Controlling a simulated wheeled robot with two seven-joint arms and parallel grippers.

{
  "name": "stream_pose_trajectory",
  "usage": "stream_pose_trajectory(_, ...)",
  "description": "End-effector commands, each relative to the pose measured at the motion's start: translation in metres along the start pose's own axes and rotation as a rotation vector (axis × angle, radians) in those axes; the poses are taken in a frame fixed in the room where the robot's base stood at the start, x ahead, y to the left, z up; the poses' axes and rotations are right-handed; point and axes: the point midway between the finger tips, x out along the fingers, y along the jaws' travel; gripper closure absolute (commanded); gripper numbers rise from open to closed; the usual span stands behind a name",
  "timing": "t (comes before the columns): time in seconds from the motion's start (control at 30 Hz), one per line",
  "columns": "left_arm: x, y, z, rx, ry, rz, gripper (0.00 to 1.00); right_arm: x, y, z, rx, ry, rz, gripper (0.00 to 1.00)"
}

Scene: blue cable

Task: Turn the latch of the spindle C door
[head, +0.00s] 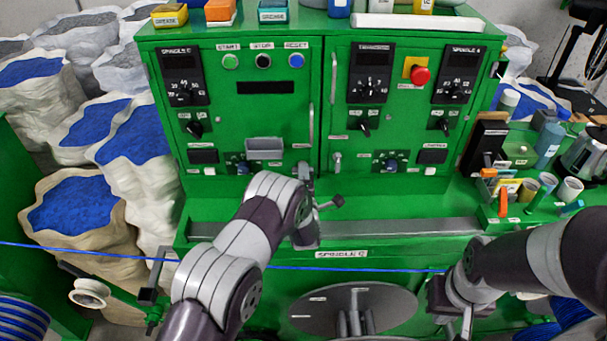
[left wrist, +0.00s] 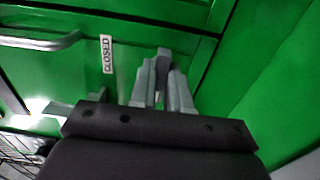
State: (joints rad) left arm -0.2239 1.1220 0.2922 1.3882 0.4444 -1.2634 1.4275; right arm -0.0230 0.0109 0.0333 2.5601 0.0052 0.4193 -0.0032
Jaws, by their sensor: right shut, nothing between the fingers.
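My right gripper (head: 458,322) is shut and empty at the lower right, in front of the lower cabinet.
A similar latch (head: 337,162) sits on the right door (head: 400,120). A door handle (head: 311,122) rises above my left gripper. A blue cable (head: 100,254) runs across below the ledge (head: 400,229). Tools and cups (head: 569,190) crowd the right-hand bench.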

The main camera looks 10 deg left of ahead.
Motion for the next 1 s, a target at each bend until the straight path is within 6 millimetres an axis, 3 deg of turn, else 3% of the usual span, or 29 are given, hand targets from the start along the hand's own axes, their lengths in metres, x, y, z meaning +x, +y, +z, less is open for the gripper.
stream_pose_trajectory(0.27, 0.0, -0.002, -0.002, 0.016, 0.004, -0.001, 1.0, 0.004, 0.0, 0.0, 0.0, 0.0, 0.0, 1.0)
stream_pose_trajectory(0.47, 0.0, -0.005, -0.002, 0.096, 0.005, -0.001, 1.0, 0.018, 0.0, 0.002, 0.0, 0.0, 0.0, 1.0)
stream_pose_trajectory(1.0, 0.0, -0.006, -0.002, 0.569, 0.006, -0.002, 1.0, 0.077, 0.0, 0.009, 0.0, 0.0, 0.0, 1.0)
